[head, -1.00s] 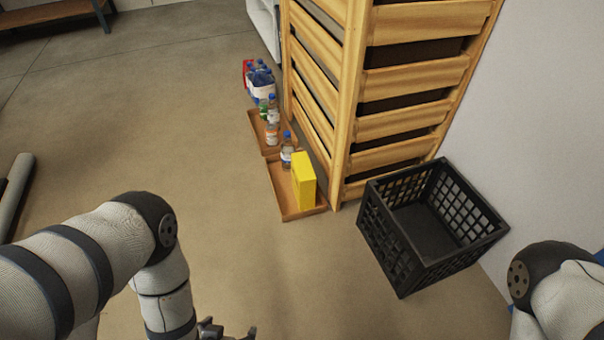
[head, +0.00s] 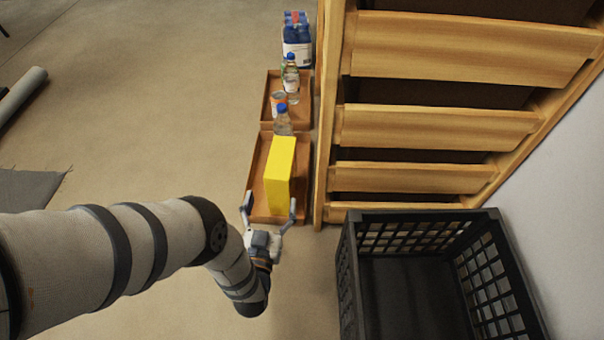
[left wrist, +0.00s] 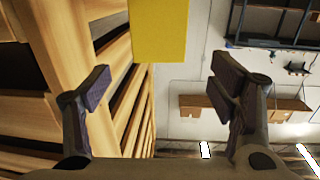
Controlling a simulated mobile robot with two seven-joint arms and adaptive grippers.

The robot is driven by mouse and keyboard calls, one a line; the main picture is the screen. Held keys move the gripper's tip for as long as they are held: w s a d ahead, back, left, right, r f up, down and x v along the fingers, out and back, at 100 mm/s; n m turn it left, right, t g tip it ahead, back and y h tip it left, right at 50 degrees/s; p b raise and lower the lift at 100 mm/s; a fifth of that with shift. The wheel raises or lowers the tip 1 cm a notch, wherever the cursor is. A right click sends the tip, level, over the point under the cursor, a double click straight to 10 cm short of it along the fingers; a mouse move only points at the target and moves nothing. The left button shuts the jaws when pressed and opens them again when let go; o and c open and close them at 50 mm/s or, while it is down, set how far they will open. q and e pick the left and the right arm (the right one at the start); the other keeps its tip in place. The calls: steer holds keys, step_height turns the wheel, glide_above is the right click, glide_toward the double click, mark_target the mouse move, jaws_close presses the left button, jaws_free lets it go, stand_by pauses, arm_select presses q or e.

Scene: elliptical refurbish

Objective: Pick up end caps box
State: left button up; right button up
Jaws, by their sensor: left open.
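The end caps box is probably the plain yellow box (head: 280,176), standing upright in the near wooden tray (head: 258,165). No lettering shows on it. My left gripper (head: 269,208) is open at the near side of the yellow box, its fingers spread to either side of the box's near end in the head view. In the left wrist view the yellow box (left wrist: 159,30) shows at the top, beyond the open fingertips (left wrist: 160,85), with nothing held between them. I cannot tell whether a finger touches the box. My right gripper is not in view.
A bottle (head: 283,122) with a blue cap stands behind the box. A second tray (head: 267,105) farther back holds bottles and a can. The slatted wooden rack (head: 440,55) stands close on the right. A black crate (head: 347,275) is at lower right.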

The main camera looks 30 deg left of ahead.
mark_target(280, 165)
arm_select(q)
steer(key=b+x, duration=0.5)
steer(key=x, duration=0.7)
steer(key=shift+d, duration=0.1)
jaws_close()
